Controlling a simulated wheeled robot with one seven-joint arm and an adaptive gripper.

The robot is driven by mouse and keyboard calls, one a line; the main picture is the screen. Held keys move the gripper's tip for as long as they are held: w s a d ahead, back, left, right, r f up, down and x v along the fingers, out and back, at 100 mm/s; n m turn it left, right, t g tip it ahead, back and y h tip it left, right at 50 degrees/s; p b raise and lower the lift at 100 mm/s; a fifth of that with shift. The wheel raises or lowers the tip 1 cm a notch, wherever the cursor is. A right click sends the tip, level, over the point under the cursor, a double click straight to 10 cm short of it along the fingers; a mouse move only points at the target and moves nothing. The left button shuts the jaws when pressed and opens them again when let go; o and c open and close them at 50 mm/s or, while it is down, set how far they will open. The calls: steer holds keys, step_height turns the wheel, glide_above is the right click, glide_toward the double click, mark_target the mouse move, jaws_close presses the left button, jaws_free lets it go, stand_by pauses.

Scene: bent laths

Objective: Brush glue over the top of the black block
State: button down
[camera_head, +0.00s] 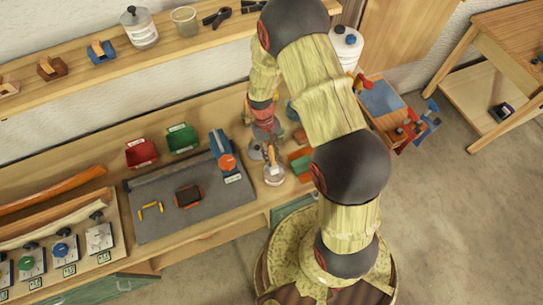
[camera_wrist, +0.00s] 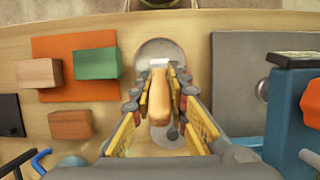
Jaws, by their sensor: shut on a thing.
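The black block (camera_head: 188,195) lies on the grey mat (camera_head: 150,226) in the head view, with orange-brown edging at its sides. I cannot tell whether glue is on its top. My gripper (camera_head: 270,150) is well to the right of the block, over a pale round glue pot (camera_head: 274,178) on the bench. In the wrist view my gripper (camera_wrist: 161,88) is shut on the wooden handle of the brush (camera_wrist: 160,100). The glue pot (camera_wrist: 152,48) shows behind the handle. The bristles are hidden, so I cannot tell whether they touch glue.
A blue tool (camera_head: 220,146) stands at the mat's right edge, between gripper and block. Red (camera_head: 141,153) and green (camera_head: 182,138) bins stand behind the mat. Small yellow pieces (camera_head: 151,209) lie left of the block. Green (camera_wrist: 96,64) and orange blocks lie beside the pot.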

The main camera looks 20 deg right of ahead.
mark_target(272, 155)
steer(key=shift+r+p, duration=1.9)
steer(key=shift+r, duration=1.45)
steer(key=shift+f, duration=0.1)
